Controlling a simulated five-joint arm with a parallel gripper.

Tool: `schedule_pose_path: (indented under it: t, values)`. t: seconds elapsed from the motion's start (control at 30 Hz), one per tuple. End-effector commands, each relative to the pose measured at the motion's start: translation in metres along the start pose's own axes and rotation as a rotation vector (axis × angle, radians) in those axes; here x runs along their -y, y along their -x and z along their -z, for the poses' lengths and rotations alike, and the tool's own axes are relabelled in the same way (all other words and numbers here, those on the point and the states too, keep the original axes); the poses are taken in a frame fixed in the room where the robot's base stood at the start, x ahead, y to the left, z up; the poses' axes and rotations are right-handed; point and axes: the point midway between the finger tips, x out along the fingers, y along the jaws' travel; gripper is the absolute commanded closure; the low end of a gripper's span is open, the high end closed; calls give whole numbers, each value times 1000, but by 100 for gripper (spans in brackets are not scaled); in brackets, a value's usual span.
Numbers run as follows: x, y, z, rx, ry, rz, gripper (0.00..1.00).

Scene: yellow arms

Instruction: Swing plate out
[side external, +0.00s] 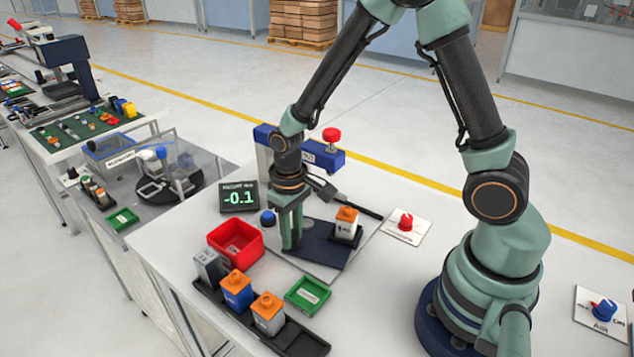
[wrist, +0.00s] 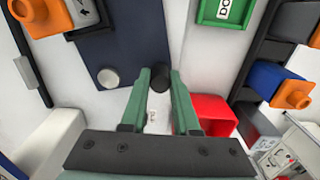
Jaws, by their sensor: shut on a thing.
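The swing plate (side external: 322,246) is a flat dark navy plate lying low over a pale base on the table. In the wrist view it runs up from the middle (wrist: 130,40), with a silver disc (wrist: 108,78) at its near edge. My green gripper (side external: 291,243) points down at the plate's left end. In the wrist view its fingers (wrist: 164,82) are shut on a black knob (wrist: 158,76) at the plate's near corner. A grey block with an orange top (side external: 346,224) stands upright on the plate's right end.
A red bin (side external: 236,243), a green tray (side external: 308,296) and a dark rack (side external: 300,339) with several blocks stand in front. A display (side external: 239,197) reading -0.1 and a blue press frame with a red knob (side external: 332,135) are behind.

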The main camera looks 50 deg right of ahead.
Motion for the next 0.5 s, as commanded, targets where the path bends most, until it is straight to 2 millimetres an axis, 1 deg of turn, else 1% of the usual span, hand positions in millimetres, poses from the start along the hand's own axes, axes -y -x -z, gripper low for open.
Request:
schedule_pose_path:
  t: [0.23,0.5]
  values:
    - [1,0,2,1,2,0,91]
    - [2,0,13,0,2,0,90]
